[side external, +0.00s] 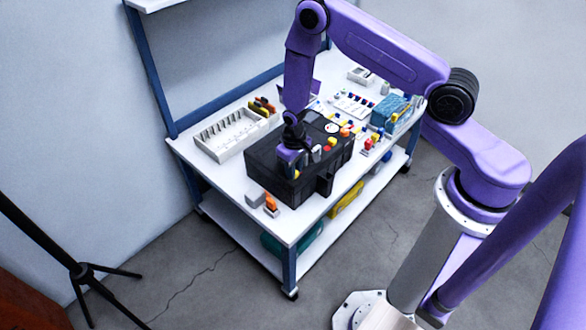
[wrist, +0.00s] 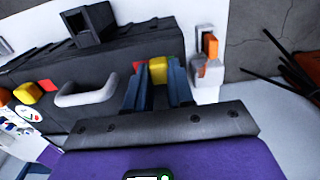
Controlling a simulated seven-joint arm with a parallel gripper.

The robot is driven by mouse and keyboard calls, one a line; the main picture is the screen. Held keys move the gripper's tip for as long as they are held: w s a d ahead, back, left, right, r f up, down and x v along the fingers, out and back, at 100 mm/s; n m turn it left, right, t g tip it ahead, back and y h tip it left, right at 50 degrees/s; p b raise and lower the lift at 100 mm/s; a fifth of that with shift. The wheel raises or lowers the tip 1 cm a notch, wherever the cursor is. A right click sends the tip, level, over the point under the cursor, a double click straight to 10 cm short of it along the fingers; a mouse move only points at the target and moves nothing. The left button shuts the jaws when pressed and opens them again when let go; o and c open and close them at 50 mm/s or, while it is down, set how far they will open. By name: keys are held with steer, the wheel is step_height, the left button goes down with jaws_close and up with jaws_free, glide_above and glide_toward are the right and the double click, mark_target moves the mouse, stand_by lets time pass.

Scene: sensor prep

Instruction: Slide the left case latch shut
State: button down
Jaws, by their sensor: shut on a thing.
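The black case (side external: 268,178) lies on the white bench; its dark wall (wrist: 105,58) also spans the wrist view. My gripper (side external: 291,166) is down at the left end of the case. In the wrist view, the two blue-grey fingers of my gripper (wrist: 157,78) are shut on a yellow latch (wrist: 157,66) at the case. A small red and green patch (wrist: 138,66) shows beside the left finger. A second yellow latch (wrist: 27,92) sits further along, beside a red patch. The latch's lower part is hidden by the fingers, and I cannot tell how far along its travel it is.
A grey handle (wrist: 88,94) stands between the two latches. A grey block with an orange piece (side external: 270,204) is close beside the case. A white compartment tray (side external: 232,134) lies behind it. Several small parts and a blue bin (side external: 391,110) crowd the right side.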

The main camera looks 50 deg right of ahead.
steer(key=shift+d, duration=1.2)
steer(key=c, duration=1)
jaws_free()
steer(key=shift+o, duration=0.2)
steer(key=shift+a, duration=0.1)
steer(key=shift+a, duration=1.4)
step_height(320, 180, up, 18)
steer(key=s+a+r+n, duration=0.3)
steer(key=s+r, duration=0.2)
steer(key=s, duration=0.1)
steer(key=s+a+r+n, duration=0.3)
steer(key=s+r, duration=0.1)
steer(key=s, duration=0.3)
steer(key=shift+r, duration=0.4)
